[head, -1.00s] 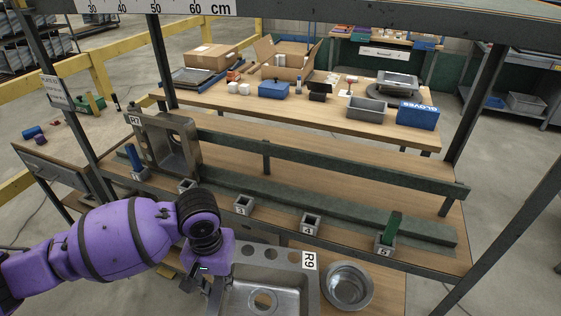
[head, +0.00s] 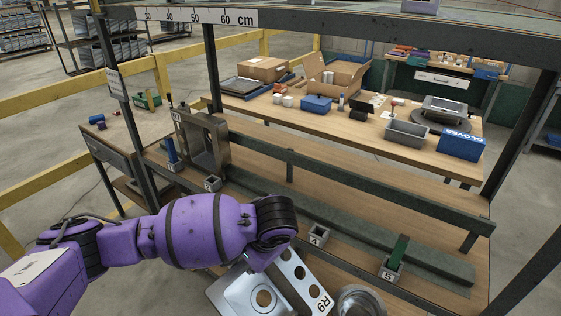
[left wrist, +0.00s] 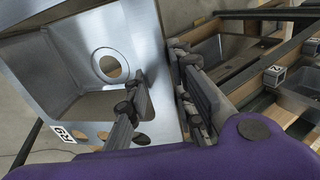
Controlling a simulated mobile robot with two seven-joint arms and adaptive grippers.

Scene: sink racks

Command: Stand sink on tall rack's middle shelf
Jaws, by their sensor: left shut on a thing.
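The steel sink R9 (head: 236,293) is at the bottom of the head view, turned askew, with its label and tap holes along its right rim. It fills the left of the left wrist view (left wrist: 62,67). My left gripper (left wrist: 163,100) is shut on the sink's rim, one finger on each side; my purple wrist hides the fingertips in the head view. The tall rack's middle shelf (head: 370,232) lies beyond, with numbered sockets along its front. My right gripper is not in view.
Another sink (head: 204,142) stands upright at the shelf's left end beside a blue peg (head: 171,150). A green peg (head: 398,252) stands in socket 5. A green rail (head: 350,175) runs behind. A round metal bowl (head: 357,301) sits near the sink.

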